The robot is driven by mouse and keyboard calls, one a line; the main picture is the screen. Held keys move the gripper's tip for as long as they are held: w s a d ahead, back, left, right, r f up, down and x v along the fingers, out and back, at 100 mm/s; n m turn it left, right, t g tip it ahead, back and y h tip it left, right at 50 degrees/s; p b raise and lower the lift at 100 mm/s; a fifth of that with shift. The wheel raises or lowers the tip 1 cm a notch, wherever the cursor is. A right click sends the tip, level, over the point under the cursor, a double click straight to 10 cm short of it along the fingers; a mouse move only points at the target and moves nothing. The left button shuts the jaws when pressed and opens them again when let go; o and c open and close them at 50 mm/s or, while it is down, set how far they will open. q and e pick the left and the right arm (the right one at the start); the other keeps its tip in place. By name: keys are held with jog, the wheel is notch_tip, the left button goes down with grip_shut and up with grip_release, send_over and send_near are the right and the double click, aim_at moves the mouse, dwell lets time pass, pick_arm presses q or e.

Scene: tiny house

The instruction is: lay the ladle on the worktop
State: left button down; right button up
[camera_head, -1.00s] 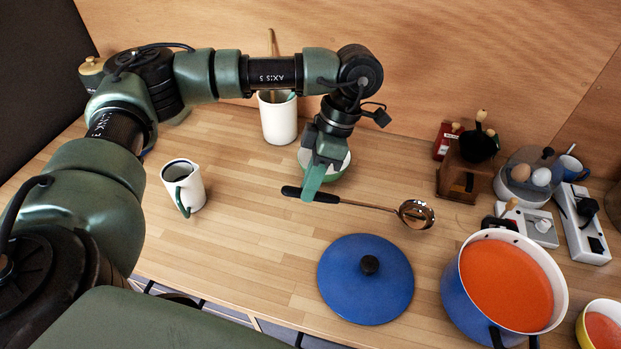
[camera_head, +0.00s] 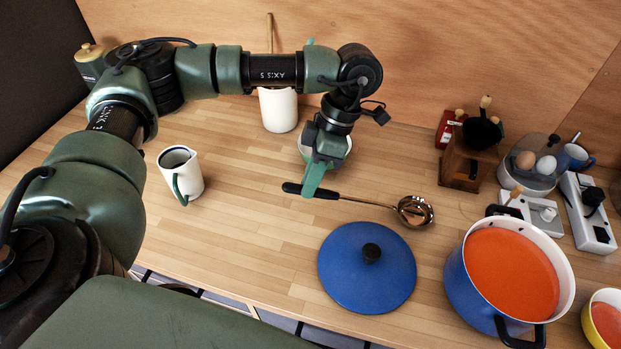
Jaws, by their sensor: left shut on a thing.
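The ladle (camera_head: 415,210) has a copper-coloured bowl, a thin metal stem and a black handle. My left gripper (camera_head: 314,190), with green fingers, is shut on the black handle. The handle points left and the bowl points right. The ladle is level and low over the wooden worktop (camera_head: 240,240), behind the blue lid. I cannot tell whether it touches the worktop. My right gripper is not in view.
A blue lid (camera_head: 345,280) lies in front of the ladle. A blue pot (camera_head: 470,290) with orange contents stands to the right. A white jug (camera_head: 186,170) stands left, a white utensil holder (camera_head: 278,110) behind, and a bowl (camera_head: 340,155) behind the gripper. The left-centre worktop is clear.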

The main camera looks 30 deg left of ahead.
pick_arm(q)
jog(key=c, duration=1.3)
grip_release()
